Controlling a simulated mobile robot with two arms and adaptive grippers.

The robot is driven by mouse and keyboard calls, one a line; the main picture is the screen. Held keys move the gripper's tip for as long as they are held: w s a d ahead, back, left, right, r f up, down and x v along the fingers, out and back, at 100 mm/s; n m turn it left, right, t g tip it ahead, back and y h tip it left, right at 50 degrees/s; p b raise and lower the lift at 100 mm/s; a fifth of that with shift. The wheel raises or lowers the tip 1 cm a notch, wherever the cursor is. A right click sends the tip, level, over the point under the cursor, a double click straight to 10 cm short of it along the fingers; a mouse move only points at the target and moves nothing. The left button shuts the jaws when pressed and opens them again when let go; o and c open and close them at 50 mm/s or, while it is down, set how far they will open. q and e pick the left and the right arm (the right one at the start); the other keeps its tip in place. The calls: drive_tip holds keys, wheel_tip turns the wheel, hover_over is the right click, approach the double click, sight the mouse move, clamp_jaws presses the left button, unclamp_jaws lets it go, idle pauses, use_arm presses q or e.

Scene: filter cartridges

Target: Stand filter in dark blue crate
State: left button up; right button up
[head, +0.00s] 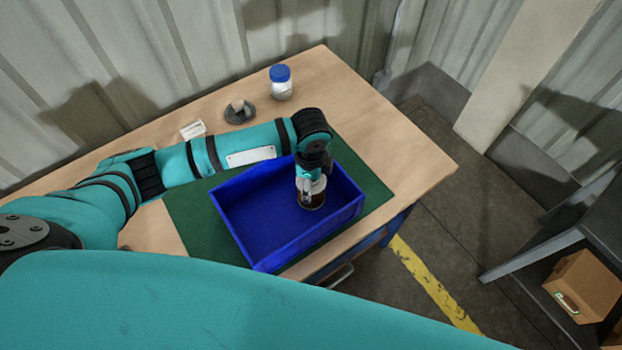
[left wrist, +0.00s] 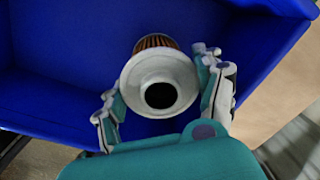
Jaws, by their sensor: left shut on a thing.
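The dark blue crate (head: 262,207) sits on a green mat on the table; its blue floor and walls also fill much of the left wrist view (left wrist: 70,60). The filter (head: 312,201) has a brown pleated body and a white end cap with a dark round hole. My left gripper (head: 310,183) is shut on the filter, inside the crate's outline near its right end. In the left wrist view the filter (left wrist: 160,82) shows between the two fingers (left wrist: 165,100), cap toward the camera. Whether its lower end touches the crate floor cannot be told. My right gripper is not in view.
A green mat (head: 190,217) lies under the crate. A white jar with a blue lid (head: 281,83), a dark round piece with a tan top (head: 239,111) and a white card (head: 193,130) stand at the table's back. The table's right part is clear. A cardboard box (head: 582,286) is on a shelf at right.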

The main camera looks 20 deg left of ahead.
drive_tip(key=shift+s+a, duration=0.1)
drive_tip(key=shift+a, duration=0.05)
use_arm(q)
drive_tip(key=o, duration=1.2)
drive_tip(key=shift+f, duration=0.1)
drive_tip(key=shift+o, duration=0.2)
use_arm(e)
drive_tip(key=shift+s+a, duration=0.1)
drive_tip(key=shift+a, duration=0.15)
use_arm(q)
drive_tip(key=r, duration=0.4)
drive_tip(key=r+b, duration=0.1)
drive_tip(key=r, duration=0.3)
drive_tip(key=r+b, duration=0.1)
drive_tip(key=r, duration=0.3)
drive_tip(key=shift+s+r, duration=0.15)
drive_tip(key=shift+s, duration=0.25)
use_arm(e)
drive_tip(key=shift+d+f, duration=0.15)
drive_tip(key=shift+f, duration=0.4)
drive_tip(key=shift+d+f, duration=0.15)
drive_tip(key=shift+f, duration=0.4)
